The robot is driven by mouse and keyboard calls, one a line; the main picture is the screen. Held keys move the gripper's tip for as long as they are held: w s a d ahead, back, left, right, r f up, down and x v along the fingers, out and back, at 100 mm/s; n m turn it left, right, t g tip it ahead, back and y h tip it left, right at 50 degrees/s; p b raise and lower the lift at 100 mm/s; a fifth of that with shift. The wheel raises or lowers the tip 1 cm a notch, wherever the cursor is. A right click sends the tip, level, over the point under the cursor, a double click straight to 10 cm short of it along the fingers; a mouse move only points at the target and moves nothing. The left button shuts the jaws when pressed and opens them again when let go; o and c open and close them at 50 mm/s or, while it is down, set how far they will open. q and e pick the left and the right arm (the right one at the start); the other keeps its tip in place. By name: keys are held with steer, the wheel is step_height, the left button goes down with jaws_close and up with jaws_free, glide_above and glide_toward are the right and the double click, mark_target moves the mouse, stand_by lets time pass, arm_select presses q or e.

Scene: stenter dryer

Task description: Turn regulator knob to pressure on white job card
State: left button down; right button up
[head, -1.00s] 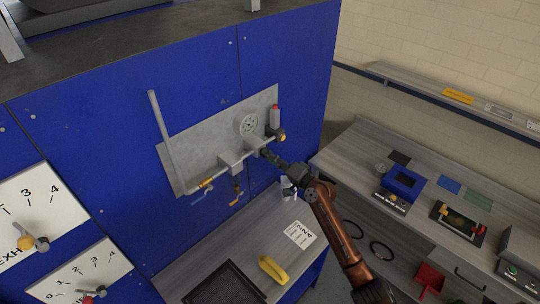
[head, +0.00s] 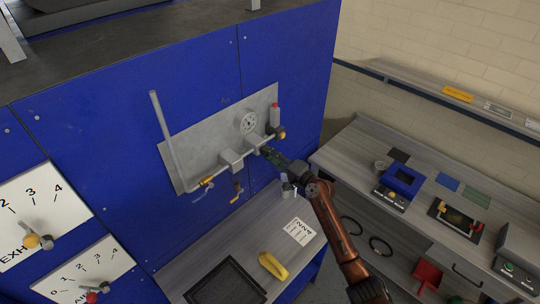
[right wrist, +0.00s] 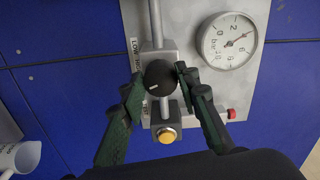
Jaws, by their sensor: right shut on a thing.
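The black round regulator knob (right wrist: 159,77) with a white pointer mark sits on the grey panel (head: 205,140) on the blue machine. My right gripper (right wrist: 157,86) is shut on it, one finger on each side; it also shows in the head view (head: 268,153). The mark points left and slightly down. In the head view the gripper hides the knob. The pressure gauge (right wrist: 229,40) beside it, also in the head view (head: 248,123), has its needle to the upper right, just past 2. The white job card (head: 299,231) lies on the bench; its print is too small to read surely. My left gripper is out of view.
A yellow-orange button (right wrist: 166,135) lies just below the knob. A yellow object (head: 273,266) and a dark tray (head: 226,284) are on the bench. Pipes and small valves (head: 237,191) sit near the gripper. A side bench (head: 350,150) stands at right.

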steer(key=o, duration=1.2)
steer(key=shift+c, duration=0.2)
steer(key=v, duration=1.2)
